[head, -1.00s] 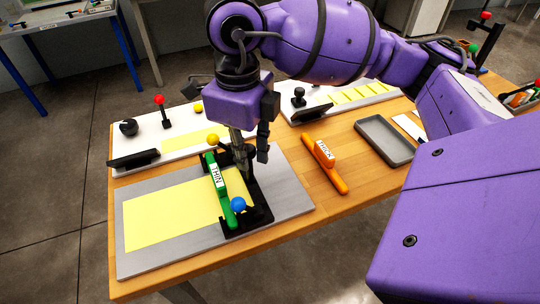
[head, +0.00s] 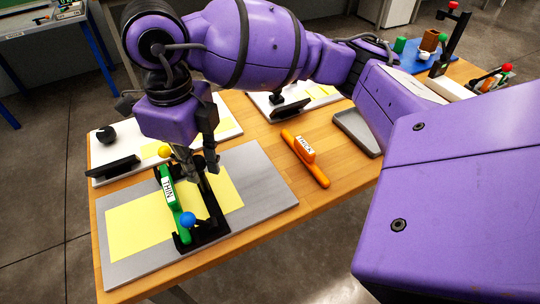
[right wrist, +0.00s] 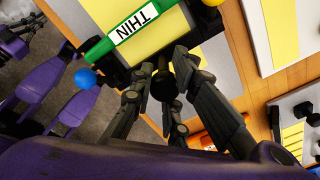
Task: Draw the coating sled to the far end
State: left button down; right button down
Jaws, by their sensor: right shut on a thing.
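The coating sled (head: 213,222) is a black frame with a green bar (head: 178,216) labelled THIN, a blue ball (head: 188,219) at its near end and a yellow ball (head: 164,151) at its far end. It stands across a yellow sheet (head: 125,232) on a grey plate (head: 268,190), with yellow showing on both sides. My right gripper (head: 199,170) is shut on the sled's dark upright handle, partly hidden by the fingers. In the right wrist view the fingers close around the dark round handle (right wrist: 163,87).
An orange bar (head: 312,165) labelled THICK lies on the wooden table right of the plate. A grey tray (head: 352,133) is beyond it. A white board (head: 225,118) with a black bar (head: 113,166) lies behind the plate. Bare table separates plate and orange bar.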

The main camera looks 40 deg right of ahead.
jog(key=w+a, duration=0.2)
jog(key=a, duration=0.7)
jog(key=shift+w, duration=0.25)
dwell(0.6)
jog(key=c, duration=2)
grip_release()
jog(key=shift+c, duration=0.2)
jog(key=o, duration=0.7)
jog(key=shift+w, duration=0.15)
